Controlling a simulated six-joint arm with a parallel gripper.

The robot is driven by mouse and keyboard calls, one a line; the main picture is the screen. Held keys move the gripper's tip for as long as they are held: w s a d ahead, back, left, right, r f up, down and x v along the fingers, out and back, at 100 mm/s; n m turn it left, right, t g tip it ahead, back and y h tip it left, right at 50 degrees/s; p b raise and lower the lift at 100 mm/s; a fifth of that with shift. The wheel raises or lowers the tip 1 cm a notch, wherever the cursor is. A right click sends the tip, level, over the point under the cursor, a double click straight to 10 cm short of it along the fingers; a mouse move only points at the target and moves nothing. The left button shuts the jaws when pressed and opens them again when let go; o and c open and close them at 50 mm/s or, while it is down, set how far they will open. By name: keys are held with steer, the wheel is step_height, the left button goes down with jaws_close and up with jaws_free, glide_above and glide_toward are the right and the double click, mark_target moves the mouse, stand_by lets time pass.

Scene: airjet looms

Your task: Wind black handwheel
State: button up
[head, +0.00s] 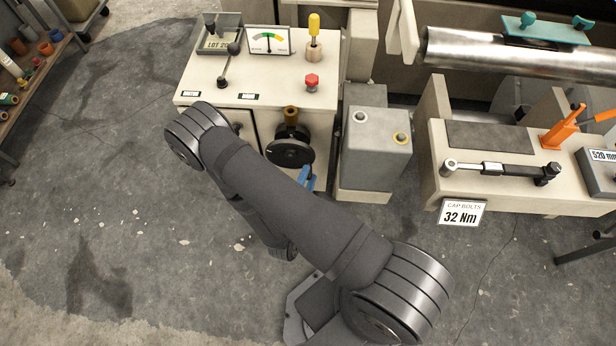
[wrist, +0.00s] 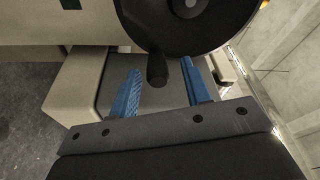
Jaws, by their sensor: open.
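The black handwheel (head: 290,147) is on the front of the cream cabinet (head: 257,96), below a brass-coloured fitting. In the wrist view the wheel (wrist: 218,22) fills the top, and its dark knob (wrist: 157,70) hangs down from the rim. My gripper (wrist: 162,85) has two blue fingers, open, one on each side of the knob and apart from it. In the head view only a bit of the blue fingers (head: 309,178) shows just below the wheel; my arm hides the rest of the gripper.
A grey box (head: 374,150) stands close on the right. A bench (head: 520,190) with a torque wrench (head: 500,169) is farther right. The floor at left is open.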

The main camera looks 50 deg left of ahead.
steer(key=s+d, duration=0.4)
steer(key=shift+d, duration=0.15)
stand_by(0.4)
steer(key=shift+s, duration=0.15)
steer(key=v, duration=1.7)
stand_by(0.5)
steer(key=x, duration=1.2)
steer(key=shift+w+a, duration=0.2)
steer(key=shift+w, duration=0.1)
stand_by(0.4)
